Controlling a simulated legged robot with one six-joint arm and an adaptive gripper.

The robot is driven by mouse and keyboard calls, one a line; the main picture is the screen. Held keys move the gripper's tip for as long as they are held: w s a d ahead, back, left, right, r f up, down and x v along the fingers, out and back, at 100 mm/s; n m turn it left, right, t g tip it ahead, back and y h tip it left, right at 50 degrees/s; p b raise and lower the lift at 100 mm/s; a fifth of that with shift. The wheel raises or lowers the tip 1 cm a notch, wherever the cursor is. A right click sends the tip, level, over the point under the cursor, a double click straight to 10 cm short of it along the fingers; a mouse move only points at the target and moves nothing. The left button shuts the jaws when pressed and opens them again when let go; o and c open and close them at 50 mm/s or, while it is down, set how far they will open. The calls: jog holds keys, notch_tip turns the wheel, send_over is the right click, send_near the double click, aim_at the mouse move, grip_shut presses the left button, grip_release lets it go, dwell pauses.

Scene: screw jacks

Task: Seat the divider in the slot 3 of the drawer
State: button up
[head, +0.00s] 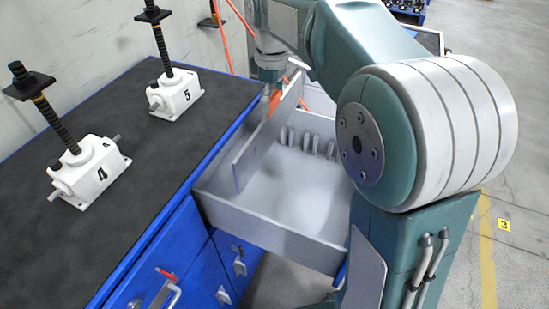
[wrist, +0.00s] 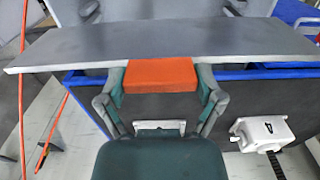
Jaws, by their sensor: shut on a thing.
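The divider is a long grey plate (head: 254,148) with an orange grip block (head: 275,101). My gripper (head: 272,84) is shut on that block; in the wrist view the fingers (wrist: 160,84) straddle the orange block (wrist: 160,73), and the plate (wrist: 220,42) spans nearly the whole width. The drawer (head: 268,222) is pulled out from the blue bench. The divider stands on edge over the drawer's left part, its near end close to the left wall. Several upright slot ribs (head: 307,143) show inside at the far side. Slot numbers and the divider's lower edge contact cannot be made out.
The blue bench has a dark top (head: 120,170) left of the drawer. White screw jacks marked 4 (head: 92,172) and 5 (head: 177,93) stand on it. An orange hose (head: 224,40) hangs behind. The drawer's middle floor (head: 280,185) is clear.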

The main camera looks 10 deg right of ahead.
notch_tip(320, 180, down, 18)
jog(key=w+a, duration=0.1)
jog(key=a, duration=0.1)
jog(key=shift+w, duration=0.15)
jog(key=shift+a+f, duration=0.1)
jog(key=o, duration=1.1)
jog(key=shift+c, duration=0.2)
